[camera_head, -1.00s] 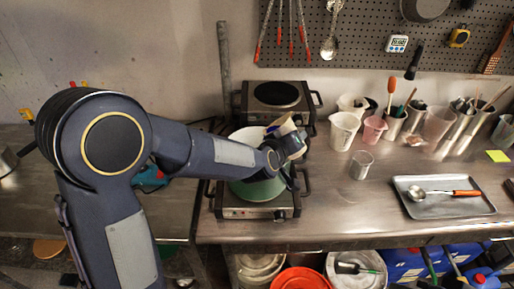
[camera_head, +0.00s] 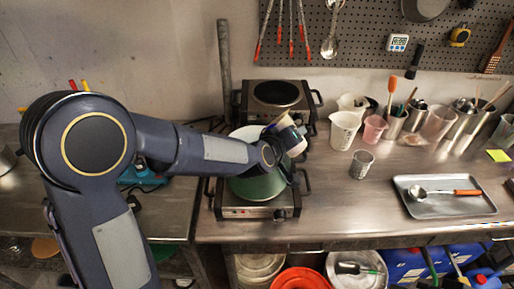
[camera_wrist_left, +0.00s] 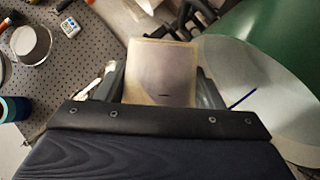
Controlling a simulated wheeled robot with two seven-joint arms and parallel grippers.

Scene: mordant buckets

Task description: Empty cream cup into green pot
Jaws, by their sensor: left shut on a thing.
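The cream cup (camera_head: 293,139) is held in my left gripper (camera_head: 284,157), above the right side of the green pot, and looks tilted in the head view. In the left wrist view the cup (camera_wrist_left: 161,72) sits between the two fingers of my left gripper (camera_wrist_left: 160,88), which is shut on it. The green pot (camera_head: 258,187) stands on the front hot plate, partly hidden by my left wrist. Its green shows large at the upper right of the left wrist view (camera_wrist_left: 275,38). What is inside the cup cannot be seen. My right gripper is not in view.
An empty-looking hot plate (camera_head: 277,94) stands behind the pot. To the right are a clear beaker (camera_head: 362,164), white and pink jugs, utensil holders and a metal tray (camera_head: 440,207) with a ladle. The bench between pot and tray is mostly clear.

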